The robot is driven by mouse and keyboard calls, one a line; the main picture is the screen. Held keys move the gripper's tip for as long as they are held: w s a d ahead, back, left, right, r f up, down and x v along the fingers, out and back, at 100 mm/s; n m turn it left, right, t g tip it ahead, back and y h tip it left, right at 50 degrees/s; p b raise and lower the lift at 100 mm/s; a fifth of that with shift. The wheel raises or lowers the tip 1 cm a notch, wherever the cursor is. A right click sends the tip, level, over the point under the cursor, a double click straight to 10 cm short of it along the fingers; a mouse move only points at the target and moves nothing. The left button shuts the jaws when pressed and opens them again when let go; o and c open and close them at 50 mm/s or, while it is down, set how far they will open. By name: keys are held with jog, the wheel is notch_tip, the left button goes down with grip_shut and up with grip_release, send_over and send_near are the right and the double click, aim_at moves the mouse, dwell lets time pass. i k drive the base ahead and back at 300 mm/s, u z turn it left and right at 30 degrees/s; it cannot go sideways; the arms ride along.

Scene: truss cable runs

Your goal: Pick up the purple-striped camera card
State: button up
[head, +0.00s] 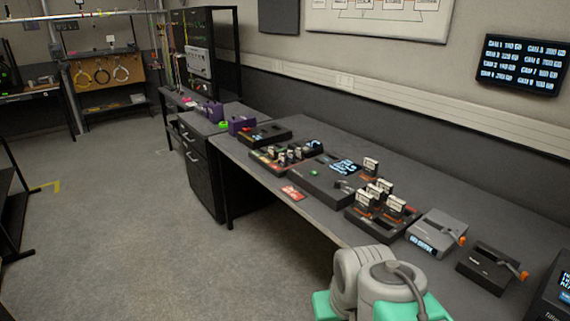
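Several small upright cards stand in a dark tray (352,225) on the long bench, with pale labels and dark bodies. More small cards stand in a second dark tray (262,168) farther left along the bench. The cards are too small for me to tell which has a purple stripe. A white and green part of my own arm shows at the bottom, in front of the bench edge. My gripper's fingers are not in view.
A dark console (318,182) with a lit screen stands between the trays. A red card (292,193) lies near the bench's front edge. A grey box (437,228) and a dark box (487,262), both with orange-tipped levers, stand right. Floor (130,235) at left is clear.

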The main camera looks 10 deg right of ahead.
aim_at(283, 159)
jog(key=i, duration=0.4)
jog(key=u, duration=0.5)
jog(key=i, duration=2.1)
jog(key=u, duration=0.85)
jog(key=i, duration=0.3)
jog(key=z, duration=0.05)
